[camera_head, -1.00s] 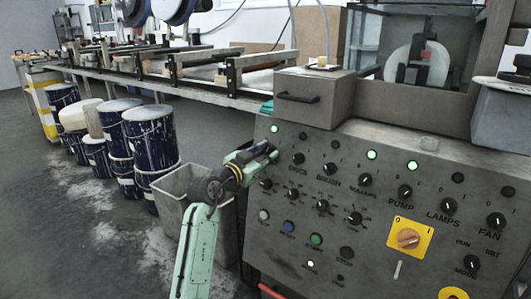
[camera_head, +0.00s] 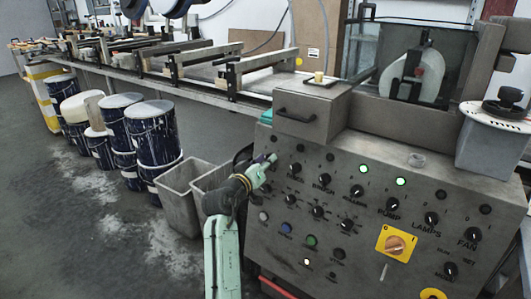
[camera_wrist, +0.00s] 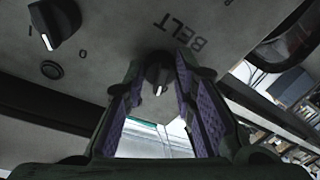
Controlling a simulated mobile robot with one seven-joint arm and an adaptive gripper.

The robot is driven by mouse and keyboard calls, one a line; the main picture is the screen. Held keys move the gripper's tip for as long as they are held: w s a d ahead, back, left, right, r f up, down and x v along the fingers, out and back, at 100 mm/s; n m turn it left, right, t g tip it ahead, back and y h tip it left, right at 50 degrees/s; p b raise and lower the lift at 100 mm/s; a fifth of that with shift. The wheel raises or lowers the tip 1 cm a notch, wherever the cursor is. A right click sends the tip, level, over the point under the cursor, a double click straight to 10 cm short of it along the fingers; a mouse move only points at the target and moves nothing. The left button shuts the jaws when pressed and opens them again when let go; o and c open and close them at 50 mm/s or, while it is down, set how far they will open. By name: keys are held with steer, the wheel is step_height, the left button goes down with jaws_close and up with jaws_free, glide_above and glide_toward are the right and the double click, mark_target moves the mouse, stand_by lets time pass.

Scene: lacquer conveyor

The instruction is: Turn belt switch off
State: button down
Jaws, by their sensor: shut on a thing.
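The belt switch is a small black knob (camera_wrist: 158,72) beside the word BELT on the grey control panel (camera_head: 350,235). In the wrist view it sits between my two purple-padded fingers, its white pointer mark aimed down the picture. My gripper (camera_wrist: 160,90) is shut on this knob. In the head view my gripper (camera_head: 271,160) reaches the panel's upper left corner and hides the knob. The small lamp above it (camera_head: 273,139) looks dark.
More knobs run right along the panel, including the discs knob (camera_head: 296,169) close by. Two green lamps (camera_head: 364,169) are lit farther right. A yellow switch plate (camera_head: 394,244) is lower right. Grey bins (camera_head: 180,200) and dark blue drums (camera_head: 152,135) stand left.

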steer(key=shift+r+n+p, duration=0.1)
steer(key=shift+n+p, duration=0.95)
steer(key=shift+n, duration=0.05)
steer(key=c, duration=1.3)
jaws_free()
steer(key=v, duration=1.2)
steer(key=shift+d+r, duration=0.1)
